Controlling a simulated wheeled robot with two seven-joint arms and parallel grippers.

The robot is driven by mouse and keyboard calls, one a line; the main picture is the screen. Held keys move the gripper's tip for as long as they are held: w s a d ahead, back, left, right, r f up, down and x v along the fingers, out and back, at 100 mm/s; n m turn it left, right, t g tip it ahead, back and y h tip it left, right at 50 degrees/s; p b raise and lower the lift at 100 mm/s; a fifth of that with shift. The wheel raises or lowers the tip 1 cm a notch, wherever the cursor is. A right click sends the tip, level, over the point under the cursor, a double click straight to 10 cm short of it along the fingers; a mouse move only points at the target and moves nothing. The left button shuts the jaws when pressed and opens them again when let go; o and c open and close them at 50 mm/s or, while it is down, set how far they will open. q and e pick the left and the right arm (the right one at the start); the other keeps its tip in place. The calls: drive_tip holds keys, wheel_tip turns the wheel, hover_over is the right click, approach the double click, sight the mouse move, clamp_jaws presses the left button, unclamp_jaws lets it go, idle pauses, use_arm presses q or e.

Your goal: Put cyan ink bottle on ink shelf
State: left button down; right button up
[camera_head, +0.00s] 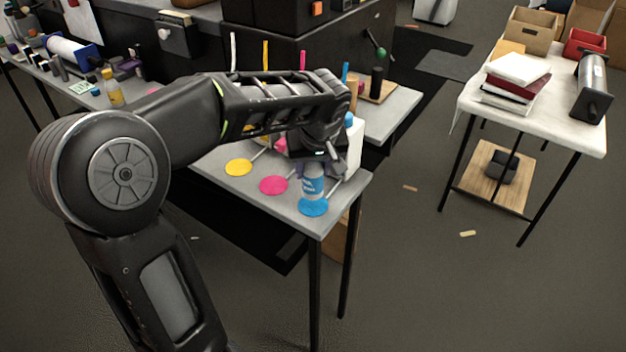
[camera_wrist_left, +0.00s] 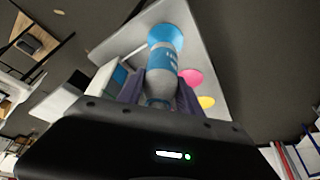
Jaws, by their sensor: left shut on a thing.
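The cyan ink bottle (camera_head: 312,184) is a white-grey bottle with a blue label. It stands upright over the blue disc (camera_head: 313,207) at the near corner of the grey shelf (camera_head: 225,183). My left gripper (camera_head: 314,160) is above the bottle and shut on its upper part. In the left wrist view the bottle (camera_wrist_left: 162,72) is between my gripper's two fingers (camera_wrist_left: 160,95), its base at the blue disc (camera_wrist_left: 168,38). I cannot tell whether the base touches the disc. My right gripper is not in view.
A pink disc (camera_head: 273,185) and a yellow disc (camera_head: 238,167) lie to the left of the bottle. A white box (camera_head: 354,146) stands close behind my gripper. A white-topped table with books (camera_head: 516,80) stands at the right, with open floor between.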

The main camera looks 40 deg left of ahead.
sight(313, 181)
use_arm(q)
drive_tip(key=shift+f, duration=1.85)
drive_tip(key=shift+f, duration=0.2)
drive_tip(key=c, duration=0.8)
unclamp_jaws()
drive_tip(key=shift+r, duration=0.1)
drive_tip(key=shift+r, duration=0.2)
drive_tip(key=v, duration=1.2)
drive_tip(key=shift+b, duration=0.4)
drive_tip(key=shift+w+f, duration=0.1)
drive_tip(key=shift+f, duration=0.05)
